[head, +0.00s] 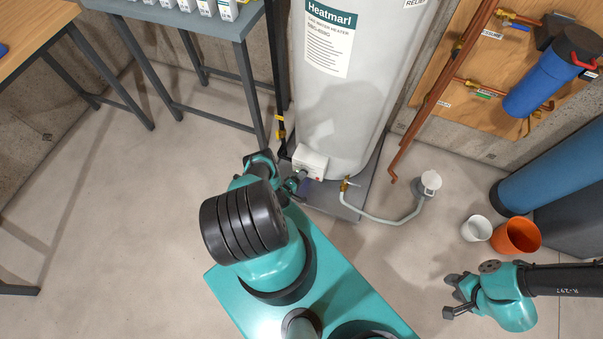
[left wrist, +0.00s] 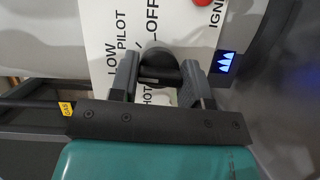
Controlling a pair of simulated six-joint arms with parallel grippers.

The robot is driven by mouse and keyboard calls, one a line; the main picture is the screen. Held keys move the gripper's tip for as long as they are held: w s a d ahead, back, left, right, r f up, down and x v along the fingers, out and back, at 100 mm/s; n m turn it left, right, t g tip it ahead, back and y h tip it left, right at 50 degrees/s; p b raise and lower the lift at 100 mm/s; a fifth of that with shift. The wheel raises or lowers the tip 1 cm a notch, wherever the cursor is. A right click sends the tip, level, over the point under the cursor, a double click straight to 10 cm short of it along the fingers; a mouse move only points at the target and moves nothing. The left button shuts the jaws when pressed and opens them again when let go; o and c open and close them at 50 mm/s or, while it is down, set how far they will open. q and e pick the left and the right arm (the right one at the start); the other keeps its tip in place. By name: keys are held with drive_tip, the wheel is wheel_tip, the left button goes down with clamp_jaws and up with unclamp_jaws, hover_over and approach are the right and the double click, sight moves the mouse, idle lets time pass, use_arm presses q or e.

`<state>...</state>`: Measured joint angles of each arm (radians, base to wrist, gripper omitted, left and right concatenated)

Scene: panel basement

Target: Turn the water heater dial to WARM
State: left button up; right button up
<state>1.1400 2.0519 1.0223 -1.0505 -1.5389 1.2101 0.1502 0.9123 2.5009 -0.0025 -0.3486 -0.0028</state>
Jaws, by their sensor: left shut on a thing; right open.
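The tall white water heater (head: 345,110) stands at the back, with a small white control box (head: 310,160) low on its front. In the left wrist view, the round black dial (left wrist: 157,58) sits on a white panel printed with LOW, PILOT, OFF and HOT. I cannot read WARM, and the dial's pointer is not clear. My left gripper (head: 299,184) is at the control box; in the wrist view its fingers (left wrist: 159,75) are on both sides of the dial's bar, shut on it. My right gripper (head: 454,296) is open and empty above the floor at the lower right.
A red button (left wrist: 202,2) and a lit blue flame display (left wrist: 225,62) are beside the dial. A grey hose (head: 385,219) runs from the heater's drain valve to a floor drain (head: 431,181). White (head: 476,229) and orange (head: 517,236) buckets stand at the right. The floor at left is clear.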

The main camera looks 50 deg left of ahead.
use_arm(q)
drive_tip(key=o, duration=0.9)
drive_tip(key=s, duration=0.5)
drive_tip(key=s+d, duration=0.1)
drive_tip(key=s, duration=1.1)
drive_tip(key=shift+s+d+r, duration=0.2)
drive_tip(key=shift+d+r, duration=0.05)
